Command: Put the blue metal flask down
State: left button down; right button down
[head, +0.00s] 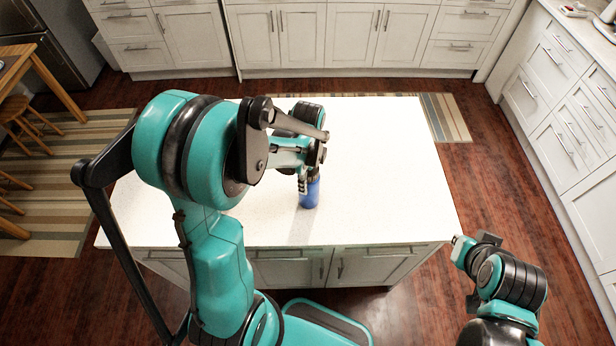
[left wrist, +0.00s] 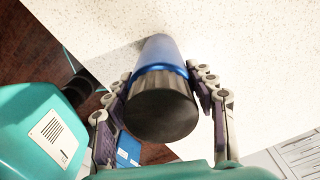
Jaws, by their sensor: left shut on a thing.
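The blue metal flask (head: 310,194) is upright over the white island top, near its front half; I cannot tell if its base touches the surface. My left gripper (head: 307,178) is shut on its upper part, and the arm hides some of it. In the left wrist view the flask shows its blue body (left wrist: 158,52) and dark cap (left wrist: 162,108), with the left gripper's fingers (left wrist: 162,82) on both sides. My right gripper (head: 464,258) is off the island's front right corner; its jaws are not clear.
The island top (head: 390,170) is bare and free to the right of the flask. White cabinets (head: 345,35) line the back, and more cabinets (head: 565,130) stand at the right. A wooden table (head: 35,65) and stools are at the left.

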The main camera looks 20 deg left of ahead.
pick_arm(q)
jog(key=shift+f, duration=0.2)
jog(key=c, duration=0.6)
grip_release()
jog(key=shift+o, duration=0.2)
jog(key=shift+r, duration=0.1)
